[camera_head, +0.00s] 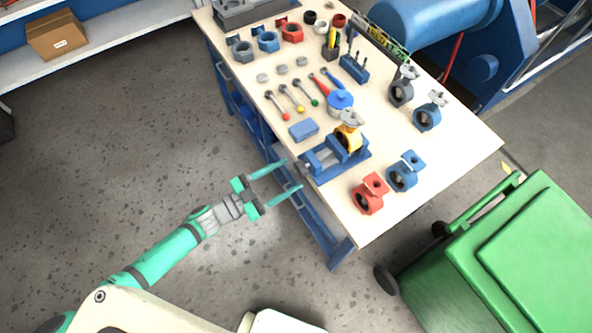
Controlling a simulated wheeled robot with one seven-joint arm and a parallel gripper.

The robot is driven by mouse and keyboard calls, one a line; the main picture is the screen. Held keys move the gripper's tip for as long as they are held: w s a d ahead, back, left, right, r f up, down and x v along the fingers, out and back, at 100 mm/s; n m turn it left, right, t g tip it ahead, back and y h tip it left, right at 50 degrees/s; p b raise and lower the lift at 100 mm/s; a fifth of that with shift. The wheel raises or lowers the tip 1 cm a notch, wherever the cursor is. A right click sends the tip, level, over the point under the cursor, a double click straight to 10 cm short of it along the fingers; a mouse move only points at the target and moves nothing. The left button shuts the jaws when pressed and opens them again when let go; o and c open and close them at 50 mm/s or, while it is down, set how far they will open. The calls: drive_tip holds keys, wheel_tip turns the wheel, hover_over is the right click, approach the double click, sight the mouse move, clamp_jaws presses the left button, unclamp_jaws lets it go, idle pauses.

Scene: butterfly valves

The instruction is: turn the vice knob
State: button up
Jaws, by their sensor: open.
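The blue vice (333,163) sits near the front left edge of the wooden workbench (440,165). A yellow butterfly valve (348,138) stands at its jaws, with a grey flange on top. The vice knob (302,168) is a small dark part at the vice's left end, by the bench edge; its detail is too small to tell. My gripper (293,174) is open, with its two teal fingers spread and pointing right toward the knob end. The upper fingertip lies close to the knob in the picture; I cannot tell whether they touch.
Red (369,194) and blue (405,172) valve bodies stand right of the vice. A blue block (303,130) and several tools lie behind it. A green bin (500,260) stands at lower right. The grey floor (130,150) left of the bench is clear.

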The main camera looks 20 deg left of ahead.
sight(297, 171)
drive_tip(key=shift+x, duration=1.95)
drive_tip(key=shift+c, duration=0.4)
drive_tip(key=c, duration=1)
drive_tip(key=shift+m, duration=0.5)
drive_tip(key=o, duration=1.1)
drive_tip(key=shift+s, duration=0.1)
